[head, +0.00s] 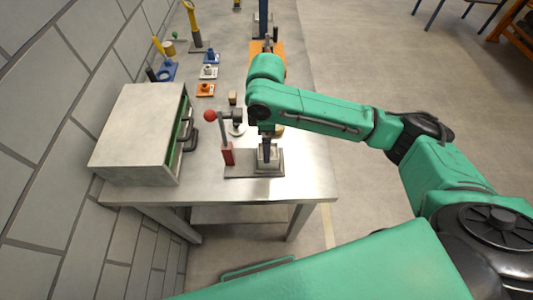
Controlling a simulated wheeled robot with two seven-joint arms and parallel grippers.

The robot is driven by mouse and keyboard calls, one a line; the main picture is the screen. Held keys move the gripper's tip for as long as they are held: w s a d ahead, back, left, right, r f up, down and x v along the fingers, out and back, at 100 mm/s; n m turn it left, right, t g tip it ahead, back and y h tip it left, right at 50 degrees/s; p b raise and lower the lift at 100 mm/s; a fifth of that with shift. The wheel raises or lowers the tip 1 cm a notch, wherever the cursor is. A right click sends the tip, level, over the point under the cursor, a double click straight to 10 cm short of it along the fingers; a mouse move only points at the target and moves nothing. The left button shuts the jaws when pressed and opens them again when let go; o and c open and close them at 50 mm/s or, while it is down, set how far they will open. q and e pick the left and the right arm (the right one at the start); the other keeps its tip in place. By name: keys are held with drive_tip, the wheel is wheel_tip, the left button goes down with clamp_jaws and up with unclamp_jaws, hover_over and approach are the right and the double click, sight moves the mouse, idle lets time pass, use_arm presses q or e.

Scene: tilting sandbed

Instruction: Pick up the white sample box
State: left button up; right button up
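My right arm comes in from the right and bends down at the wrist over the table. Its gripper (266,144) is small and dark here, and whether its fingers are open or shut is unclear. Right below it, a small pale grey-white block (268,163) stands on a grey base plate (238,170). It may be the white sample box, but the gripper partly hides it and I cannot tell if they touch. My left gripper is not in view.
A grey drawer cabinet (135,122) with black handles stands left on the metal table (308,185), close to the plate. Behind are a small tan block (232,97), orange (205,90) and blue (163,74) stands and an orange board. The table's front right corner is clear.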

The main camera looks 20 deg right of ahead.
drive_tip(key=f, duration=0.2)
drive_tip(key=shift+s+f, duration=0.3)
drive_tip(key=shift+f, duration=0.1)
drive_tip(key=shift+d+f, duration=0.25)
drive_tip(key=shift+d, duration=0.15)
drive_tip(key=shift+c, duration=0.3)
drive_tip(key=shift+w+a, duration=0.1)
drive_tip(key=shift+a, duration=0.1)
drive_tip(key=c, duration=1.5)
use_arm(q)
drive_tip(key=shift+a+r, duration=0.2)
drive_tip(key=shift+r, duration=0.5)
